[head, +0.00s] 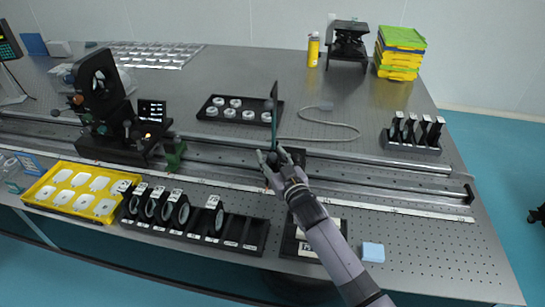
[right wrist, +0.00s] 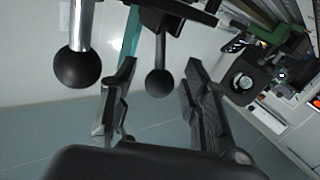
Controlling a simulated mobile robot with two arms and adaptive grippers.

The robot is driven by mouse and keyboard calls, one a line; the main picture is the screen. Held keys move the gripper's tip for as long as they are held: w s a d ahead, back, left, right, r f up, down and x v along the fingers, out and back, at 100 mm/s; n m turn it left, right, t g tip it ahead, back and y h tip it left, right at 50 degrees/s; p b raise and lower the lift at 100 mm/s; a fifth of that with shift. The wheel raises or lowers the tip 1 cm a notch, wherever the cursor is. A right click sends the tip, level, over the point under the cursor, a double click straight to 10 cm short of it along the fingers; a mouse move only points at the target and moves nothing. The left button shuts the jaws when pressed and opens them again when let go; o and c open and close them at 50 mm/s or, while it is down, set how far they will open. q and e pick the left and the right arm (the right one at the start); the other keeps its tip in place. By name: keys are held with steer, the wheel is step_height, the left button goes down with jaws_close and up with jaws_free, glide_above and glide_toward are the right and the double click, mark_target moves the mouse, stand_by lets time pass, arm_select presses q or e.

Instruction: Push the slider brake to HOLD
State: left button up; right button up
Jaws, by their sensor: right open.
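The slider (head: 302,154) sits on the long rail right of the middle of the bench. It carries a thin upright dark plate (head: 274,100). My right gripper (head: 272,157) is open at the slider's front left. In the right wrist view a black ball knob on a dark stem (right wrist: 158,82) hangs between its open fingers, with gaps on both sides. A second black ball knob on a silver rod (right wrist: 80,68) lies outside the fingers, to the left. I cannot tell which knob is the brake, and no HOLD mark is readable. My left gripper is not in view.
Another carriage with a large black mount (head: 102,88) stands on the rail at left. In front are a yellow tray (head: 44,179) and a black rack of ring-shaped optics (head: 260,236). A black tray of white discs (head: 205,103) and a grey cable (head: 335,124) lie behind the rail.

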jaws_close()
stand_by(0.4)
